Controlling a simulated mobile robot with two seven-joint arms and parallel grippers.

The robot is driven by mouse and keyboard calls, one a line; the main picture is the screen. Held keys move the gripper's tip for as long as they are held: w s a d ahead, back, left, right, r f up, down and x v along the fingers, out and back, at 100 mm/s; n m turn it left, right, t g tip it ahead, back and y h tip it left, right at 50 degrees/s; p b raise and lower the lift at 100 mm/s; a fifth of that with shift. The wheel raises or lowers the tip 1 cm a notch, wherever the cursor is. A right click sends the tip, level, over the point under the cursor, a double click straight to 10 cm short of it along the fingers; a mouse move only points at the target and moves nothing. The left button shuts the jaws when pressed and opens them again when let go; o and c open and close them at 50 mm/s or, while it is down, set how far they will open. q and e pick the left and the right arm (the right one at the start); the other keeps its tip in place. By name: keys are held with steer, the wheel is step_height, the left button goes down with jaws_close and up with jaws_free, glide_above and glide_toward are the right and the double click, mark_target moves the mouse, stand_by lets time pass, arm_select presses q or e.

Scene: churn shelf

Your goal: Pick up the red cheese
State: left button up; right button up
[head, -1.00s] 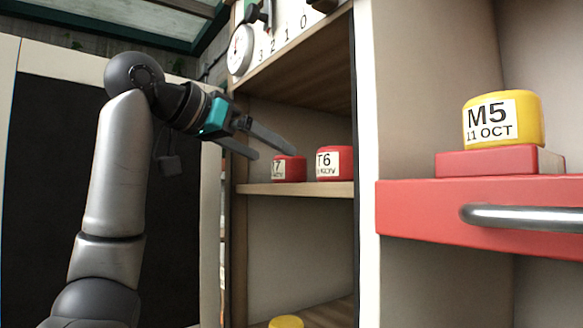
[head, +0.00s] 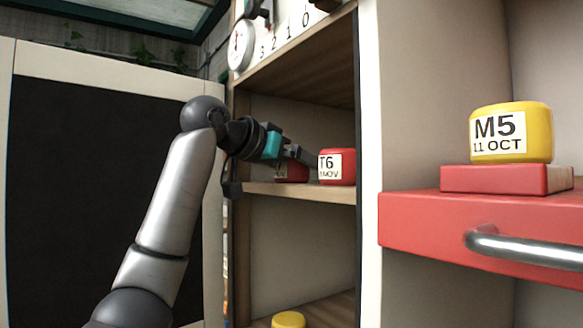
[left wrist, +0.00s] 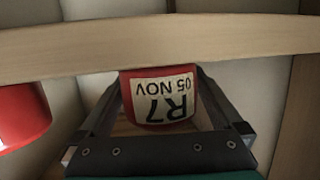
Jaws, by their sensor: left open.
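Two red cheeses stand side by side on a wooden shelf (head: 320,194). The left one (head: 291,172) is labelled R7, 05 NOV, in the left wrist view (left wrist: 159,98), where its label appears upside down. The other red cheese (head: 345,167) reads T6; its edge shows at the left of the wrist view (left wrist: 22,108). My left gripper (head: 303,156) is open at the R7 cheese. In the wrist view its fingers (left wrist: 160,90) lie on either side of R7. I cannot tell whether they touch it. My right gripper is out of view.
The shelf's upright (head: 368,230) stands right of T6, and another shelf board is above. A yellow M5 cheese (head: 511,132) sits on a red block (head: 507,180) over a red drawer with a metal handle (head: 525,248). Another yellow cheese (head: 288,320) is below.

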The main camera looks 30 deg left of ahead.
arm_select(q)
steer(key=c, duration=1.3)
steer(key=shift+c, duration=0.5)
steer(key=shift+r, duration=0.15)
